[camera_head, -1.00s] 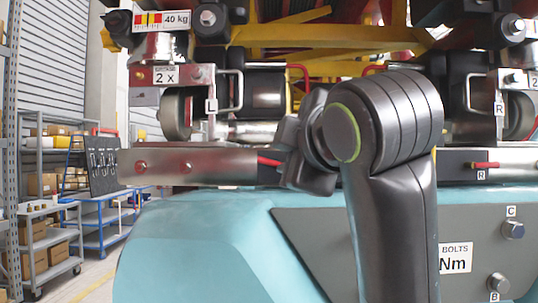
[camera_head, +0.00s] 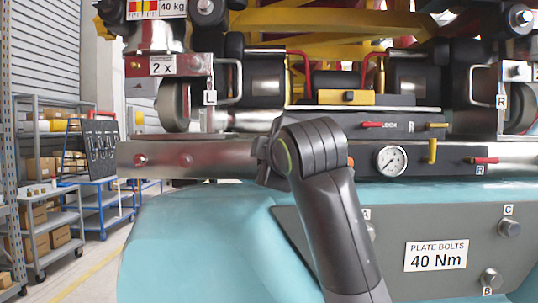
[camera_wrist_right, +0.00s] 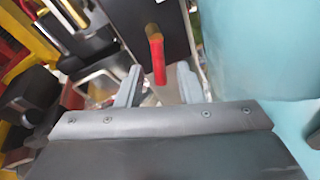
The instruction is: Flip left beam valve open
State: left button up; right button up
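In the right wrist view, a red-tipped lever (camera_wrist_right: 158,62) with a brass-coloured base stands out from a dark plate (camera_wrist_right: 150,15). My right gripper (camera_wrist_right: 158,87) is open, with one grey finger on each side of the lever's red end. I cannot tell whether either finger touches it. In the head view, my right gripper (camera_head: 266,162) is at the left part of the silver beam (camera_head: 210,158). My wrist hides its fingers and the left beam valve there. My left gripper is not in view.
To the right are a pressure gauge (camera_head: 391,160), a yellow lever (camera_head: 432,150), a red handle (camera_head: 374,125) and the R-marked red valve handle (camera_head: 485,160). A metal bar handle (camera_head: 232,80) sits above the left beam. The teal body (camera_head: 190,240) lies below.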

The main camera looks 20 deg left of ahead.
grip_shut()
jog(key=shift+a+f+n+h+b, duration=0.1)
jog(key=shift+f+n+h+b, duration=0.3)
jog(key=shift+n+b, duration=0.3)
jog(key=shift+f+n+b, duration=0.1)
jog(key=shift+n+b, duration=0.2)
jog(key=shift+n, duration=0.3)
grip_release()
jog(key=shift+s, duration=0.1)
